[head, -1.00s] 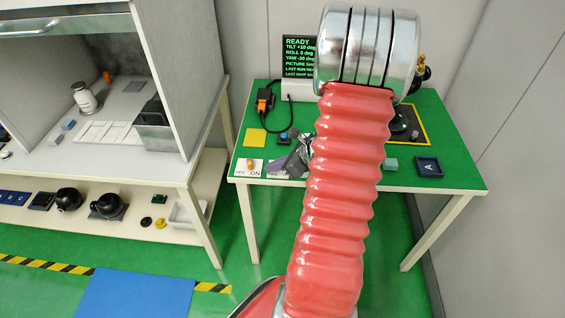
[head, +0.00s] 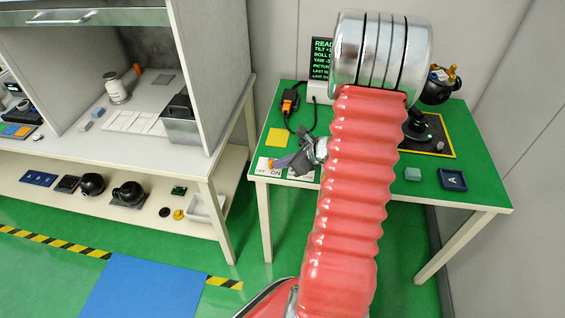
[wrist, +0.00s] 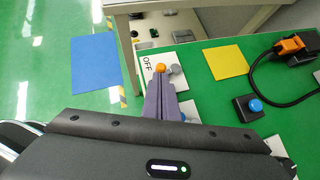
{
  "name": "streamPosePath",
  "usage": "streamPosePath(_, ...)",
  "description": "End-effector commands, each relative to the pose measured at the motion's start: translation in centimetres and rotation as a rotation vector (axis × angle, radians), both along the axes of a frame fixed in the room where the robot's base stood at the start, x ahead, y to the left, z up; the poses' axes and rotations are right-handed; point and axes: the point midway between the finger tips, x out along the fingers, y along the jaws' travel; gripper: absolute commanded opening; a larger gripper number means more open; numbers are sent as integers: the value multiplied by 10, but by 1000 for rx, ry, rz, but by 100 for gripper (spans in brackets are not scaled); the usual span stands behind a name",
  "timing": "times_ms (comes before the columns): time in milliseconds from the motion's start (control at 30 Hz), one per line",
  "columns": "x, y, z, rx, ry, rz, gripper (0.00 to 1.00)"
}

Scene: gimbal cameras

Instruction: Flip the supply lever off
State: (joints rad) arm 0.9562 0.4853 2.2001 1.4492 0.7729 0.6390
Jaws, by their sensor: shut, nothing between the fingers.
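The supply lever's orange knob (wrist: 160,67) stands over a white plate (wrist: 183,83) at the near left corner of the green table. A grey round part shows right of the knob in the wrist view. The OFF label is on the plate's left in both views; ON shows only in the head view. I cannot tell which way the lever leans. My gripper (wrist: 159,77) is shut and empty, its tips right beside the orange knob; contact cannot be told. In the head view my gripper (head: 277,164) reaches left over the plate, near the knob (head: 270,162).
A yellow square (wrist: 227,62), a blue button on a dark box (wrist: 254,105) and a black cable to an orange-black connector (wrist: 291,45) lie on the table. The white bench (head: 205,165) stands left, across a gap. A lettered tray (head: 452,180) sits right.

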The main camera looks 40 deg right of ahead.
Motion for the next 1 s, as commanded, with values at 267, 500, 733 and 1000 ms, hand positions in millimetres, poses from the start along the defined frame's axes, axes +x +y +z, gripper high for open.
streamPosePath(267, 1, 8, 0, 1, 0, 1, 0)
streamPosePath(500, 6, 19, 0, 0, 0, 1, 0)
streamPosePath(733, 13, 31, 0, 1, 0, 2, 0)
streamPosePath(1000, 22, 40, 0, 0, 0, 1, 0)
